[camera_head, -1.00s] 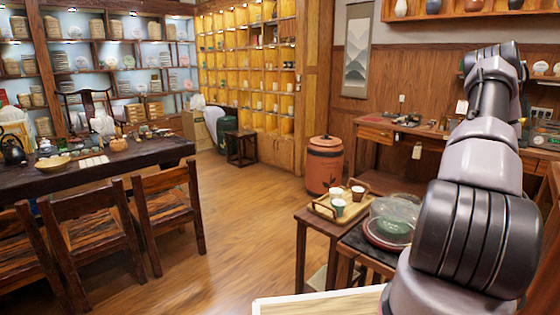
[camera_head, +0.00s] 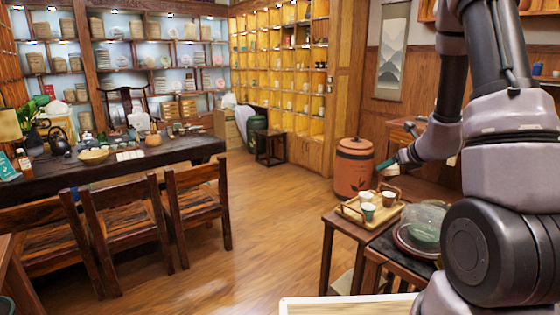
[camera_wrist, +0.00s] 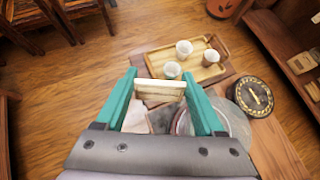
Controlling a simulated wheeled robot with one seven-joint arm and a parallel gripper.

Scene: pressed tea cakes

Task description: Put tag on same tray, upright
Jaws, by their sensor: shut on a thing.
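My gripper (camera_wrist: 160,77) has teal fingers, shut on a small pale tag (camera_wrist: 160,88) held crosswise between the tips. The tag is apart from the tray in this view.
A glass dome (camera_head: 428,222) covers a green thing on a stand beside the tray. A round black-and-gold disc (camera_wrist: 252,97) lies right of the tray. A clay barrel (camera_head: 354,165) stands behind. Open floor (camera_head: 250,235) lies to the left.

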